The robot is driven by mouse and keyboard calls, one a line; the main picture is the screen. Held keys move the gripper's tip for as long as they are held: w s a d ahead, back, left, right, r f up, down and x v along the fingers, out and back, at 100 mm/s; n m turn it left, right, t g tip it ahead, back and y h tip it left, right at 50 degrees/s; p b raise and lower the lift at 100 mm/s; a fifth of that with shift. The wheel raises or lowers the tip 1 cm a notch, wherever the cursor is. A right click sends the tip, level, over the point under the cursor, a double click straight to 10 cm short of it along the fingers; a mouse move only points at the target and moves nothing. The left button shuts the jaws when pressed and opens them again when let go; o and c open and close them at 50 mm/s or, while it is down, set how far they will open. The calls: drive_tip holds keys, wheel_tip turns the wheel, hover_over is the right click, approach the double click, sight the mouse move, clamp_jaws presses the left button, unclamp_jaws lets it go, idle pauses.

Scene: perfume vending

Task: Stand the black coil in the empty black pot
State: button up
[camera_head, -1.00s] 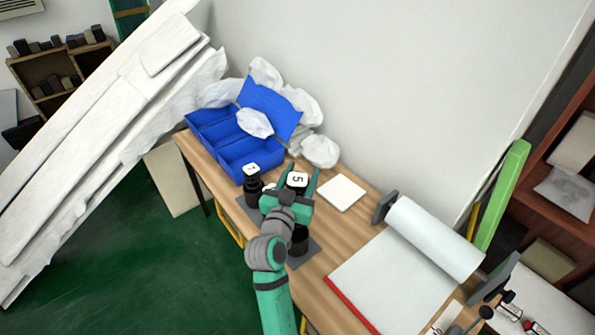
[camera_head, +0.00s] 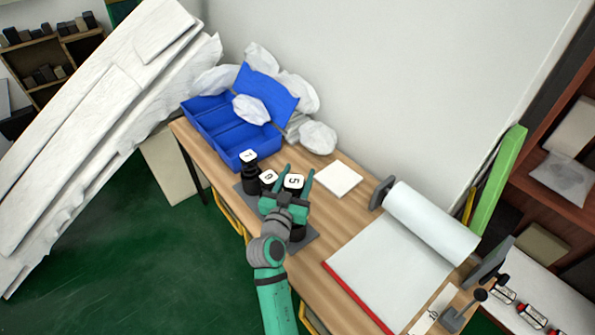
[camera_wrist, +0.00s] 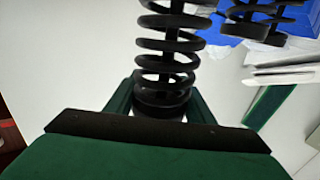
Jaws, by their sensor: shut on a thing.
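My gripper (camera_head: 296,178) is shut on a black coil (camera_wrist: 170,50), a spring shape with a dark round base between the green fingers in the wrist view. In the head view its white top, marked 5 (camera_head: 293,181), shows between the fingers. A dark round shape (camera_head: 297,234) shows just below my gripper over the grey mat; I cannot tell whether it is the black pot or the coil's lower part. My gripper and wrist hide much of it, so I cannot tell whether the coil touches anything below.
Two more black pieces with white numbered tops, a left one (camera_head: 250,178) and a middle one (camera_head: 268,177), stand close left of my gripper on the grey mat (camera_head: 310,236). A blue box (camera_head: 225,132) stands behind them. A white square (camera_head: 338,179) and a paper roll (camera_head: 430,222) lie to the right.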

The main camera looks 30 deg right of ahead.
wheel_tip(320, 180, down, 6)
idle(0.8)
drive_tip(key=shift+f, duration=0.15)
